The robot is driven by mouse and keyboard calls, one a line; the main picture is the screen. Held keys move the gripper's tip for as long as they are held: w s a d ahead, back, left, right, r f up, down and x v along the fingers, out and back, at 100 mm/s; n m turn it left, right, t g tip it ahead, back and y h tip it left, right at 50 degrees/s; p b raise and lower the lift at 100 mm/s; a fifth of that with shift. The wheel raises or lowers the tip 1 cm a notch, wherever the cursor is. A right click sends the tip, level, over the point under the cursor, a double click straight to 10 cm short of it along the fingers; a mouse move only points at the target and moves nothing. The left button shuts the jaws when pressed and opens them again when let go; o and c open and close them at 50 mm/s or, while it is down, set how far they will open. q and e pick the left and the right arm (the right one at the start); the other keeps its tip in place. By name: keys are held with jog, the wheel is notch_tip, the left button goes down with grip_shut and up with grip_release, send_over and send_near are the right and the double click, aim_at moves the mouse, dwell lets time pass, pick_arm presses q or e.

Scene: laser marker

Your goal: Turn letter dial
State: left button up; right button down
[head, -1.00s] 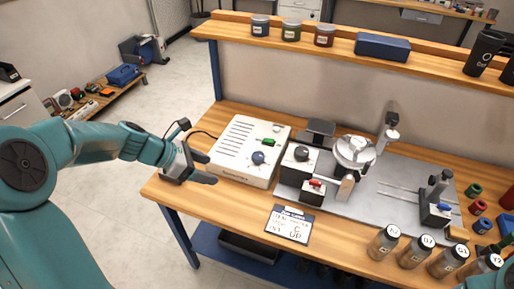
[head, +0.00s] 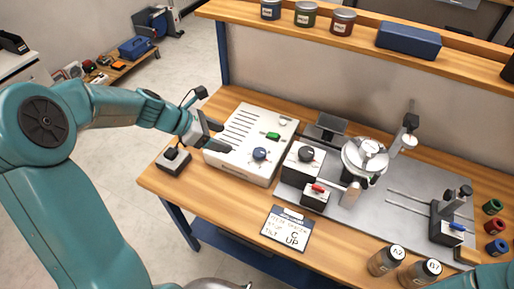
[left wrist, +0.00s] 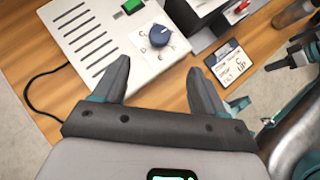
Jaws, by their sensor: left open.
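The letter dial (head: 260,154) is a dark blue knob on the sloped top of a white vented box (head: 232,166). In the left wrist view the knob (left wrist: 159,38) has letters around it, such as C, D and E. My left gripper (head: 221,138) is open and empty above the left part of the box, left of the dial. In the left wrist view the open fingers (left wrist: 158,68) point toward the dial, which lies beyond the tips and between them. A card (head: 287,229) in front of the box shows "C" and "UP".
A green switch (head: 273,135) sits behind the dial. A second box with a black knob (head: 306,154) and a red-levered block (head: 315,196) stand to the right. A black pedal-like unit (head: 173,161) is at left. Jars (head: 386,260) stand at front right.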

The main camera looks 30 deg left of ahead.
aim_at(259, 152)
pick_arm(q)
jog(key=x, duration=1.5)
jog(key=shift+a+f+b, duration=0.1)
jog(key=shift+a+b, duration=0.05)
jog(key=shift+b, duration=0.2)
jog(key=shift+s, duration=0.1)
jog(key=c, duration=1.1)
